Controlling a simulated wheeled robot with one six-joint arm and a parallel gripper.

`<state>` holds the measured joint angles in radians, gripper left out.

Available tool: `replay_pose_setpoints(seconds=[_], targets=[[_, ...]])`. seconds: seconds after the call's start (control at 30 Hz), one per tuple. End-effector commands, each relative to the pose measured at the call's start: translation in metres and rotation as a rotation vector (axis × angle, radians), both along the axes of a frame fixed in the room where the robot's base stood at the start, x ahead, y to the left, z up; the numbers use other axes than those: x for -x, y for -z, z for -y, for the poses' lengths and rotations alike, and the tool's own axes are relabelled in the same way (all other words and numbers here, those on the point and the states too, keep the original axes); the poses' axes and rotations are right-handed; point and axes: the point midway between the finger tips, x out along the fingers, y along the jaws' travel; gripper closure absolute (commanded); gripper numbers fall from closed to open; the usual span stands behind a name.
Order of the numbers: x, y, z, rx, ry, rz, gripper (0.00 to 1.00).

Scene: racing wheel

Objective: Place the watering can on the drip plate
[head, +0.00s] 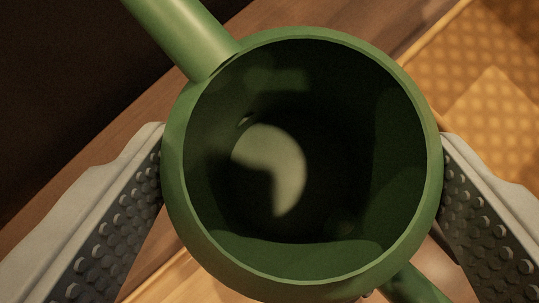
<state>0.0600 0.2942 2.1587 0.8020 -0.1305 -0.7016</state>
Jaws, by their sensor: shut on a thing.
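The green watering can (174,165) fills the middle of the head view, and I look down into its open, dark interior. A green tube-like part (190,35) runs from its rim to the upper left, and another green part (412,287) shows at the lower right. My gripper (302,150) is shut on the can, with one studded grey finger against its left side and the other against its right side. The can hides what lies directly below it. I cannot make out the drip plate.
A brown wooden edge (105,150) runs diagonally behind the can. The upper left beyond it is dark. An orange-tan dotted surface (490,70) lies at the upper right, with a paler flat patch on it.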

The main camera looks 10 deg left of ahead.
Motion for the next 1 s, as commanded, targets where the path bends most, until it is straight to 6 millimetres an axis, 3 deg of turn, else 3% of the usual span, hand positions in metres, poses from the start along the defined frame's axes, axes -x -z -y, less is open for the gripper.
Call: replay_pose_setpoints(seconds=[0.23, 1.0], targets=[[0.0, 0.008, 0.002, 0.001, 0.001, -0.002, 0.5], [0.0, 0.091, 0.002, 0.0, 0.001, -0.002, 0.5]])
